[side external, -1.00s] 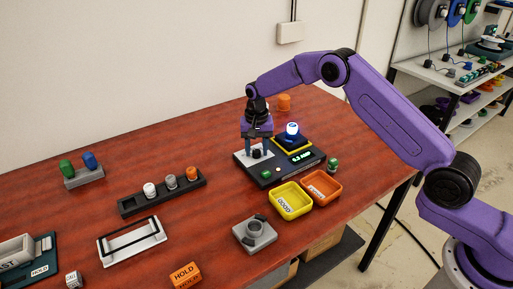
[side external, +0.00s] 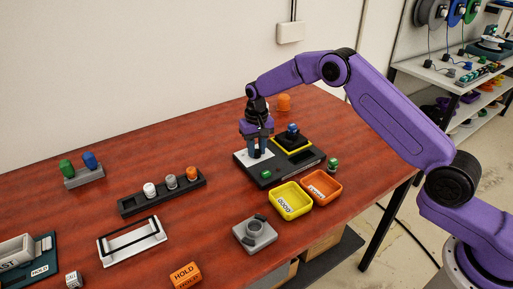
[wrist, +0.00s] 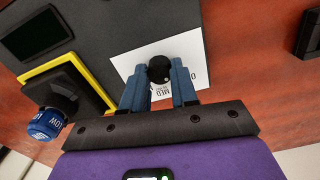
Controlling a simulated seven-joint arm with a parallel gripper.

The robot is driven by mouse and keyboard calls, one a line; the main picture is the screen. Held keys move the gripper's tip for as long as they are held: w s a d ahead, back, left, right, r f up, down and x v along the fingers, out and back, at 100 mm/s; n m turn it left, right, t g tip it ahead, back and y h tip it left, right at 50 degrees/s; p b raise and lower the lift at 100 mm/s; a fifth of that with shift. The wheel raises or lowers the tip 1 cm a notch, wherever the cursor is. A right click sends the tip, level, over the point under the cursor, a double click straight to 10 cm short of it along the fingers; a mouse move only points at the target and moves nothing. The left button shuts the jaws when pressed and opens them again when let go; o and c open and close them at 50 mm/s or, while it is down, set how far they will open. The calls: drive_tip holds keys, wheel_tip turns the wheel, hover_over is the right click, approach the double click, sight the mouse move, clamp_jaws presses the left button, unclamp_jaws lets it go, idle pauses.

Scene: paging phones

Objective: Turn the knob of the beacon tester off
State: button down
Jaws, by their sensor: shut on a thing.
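The beacon tester (side external: 285,171) is a dark flat box on the red-brown table. It has a white plate (wrist: 191,49) with printed words, partly hidden by my fingers, and a round black knob (wrist: 159,69). My gripper (wrist: 159,86) is above the plate with its blue fingers on either side of the knob, shut on it. In the side view my gripper (side external: 258,153) points straight down and mostly hides the knob. A blue beacon (side external: 292,130) stands unlit on the yellow-edged pad of the tester, and it also shows in the wrist view (wrist: 45,124). The tester's display (wrist: 36,34) is dark.
A yellow bin (side external: 290,200) and an orange bin (side external: 321,187) stand in front of the tester. A green beacon (side external: 332,165) is at its right. A dark rack (side external: 162,194) with several beacons lies to the left. An orange beacon (side external: 283,103) stands behind.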

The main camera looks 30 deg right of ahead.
sight(257, 151)
drive_tip(key=shift+n, duration=0.9)
drive_tip(key=c, duration=0.9)
unclamp_jaws()
drive_tip(key=shift+o, duration=0.2)
drive_tip(key=shift+r, duration=0.1)
wheel_tip(257, 151, up, 17)
drive_tip(key=shift+r, duration=0.2)
